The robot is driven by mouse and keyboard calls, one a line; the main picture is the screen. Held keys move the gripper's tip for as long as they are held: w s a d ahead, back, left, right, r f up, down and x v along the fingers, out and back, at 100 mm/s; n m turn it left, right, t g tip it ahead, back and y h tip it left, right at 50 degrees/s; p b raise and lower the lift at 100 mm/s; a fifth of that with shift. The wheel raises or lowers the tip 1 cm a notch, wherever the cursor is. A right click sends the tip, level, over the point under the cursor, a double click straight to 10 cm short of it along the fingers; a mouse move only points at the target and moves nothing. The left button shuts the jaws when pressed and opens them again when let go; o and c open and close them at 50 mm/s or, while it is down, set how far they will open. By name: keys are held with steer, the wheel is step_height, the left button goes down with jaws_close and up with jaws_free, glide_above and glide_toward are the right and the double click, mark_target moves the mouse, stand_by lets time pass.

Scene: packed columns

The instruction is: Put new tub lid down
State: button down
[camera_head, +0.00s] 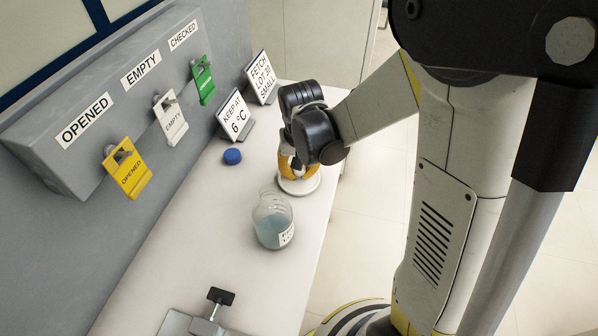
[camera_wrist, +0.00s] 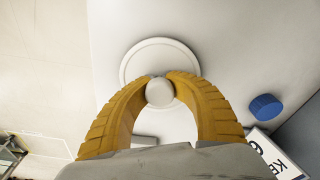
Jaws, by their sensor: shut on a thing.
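A round white lid (camera_head: 298,186) with a knob on top is at the right edge of the white bench, below my gripper (camera_head: 290,168). In the wrist view the lid (camera_wrist: 160,48) lies flat, seen from above, and the yellow fingers of my gripper (camera_wrist: 160,88) are closed around its pale round knob (camera_wrist: 160,92). The lid is at or just above the bench top; I cannot tell whether it touches. No tub shows clearly in either view.
A glass bottle of blue liquid (camera_head: 273,222) stands close in front of the lid. A blue cap (camera_head: 232,156) lies to the left. Signs reading "KEEP AT 6 °C" (camera_head: 235,117) and "FETCH LOT 30 SMALL" (camera_head: 262,75) stand behind. A metal clamp (camera_head: 215,305) is at the near end.

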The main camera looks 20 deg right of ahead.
steer(key=c, duration=1.2)
jaws_free()
steer(key=r+p, duration=0.2)
steer(key=r, duration=0.2)
steer(key=s+r+p, duration=0.1)
steer(key=r, duration=0.3)
steer(key=r+p, duration=0.2)
steer(key=r, duration=0.2)
steer(key=shift+s+a+r+p, duration=0.1)
steer(key=shift+s+a+p, duration=0.05)
steer(key=shift+p, duration=0.15)
steer(key=s+r+n+t, duration=0.2)
steer(key=s+r+t, duration=0.3)
steer(key=s+r, duration=0.4)
steer(key=shift+s+n+t, duration=0.4)
steer(key=shift+s, duration=0.8)
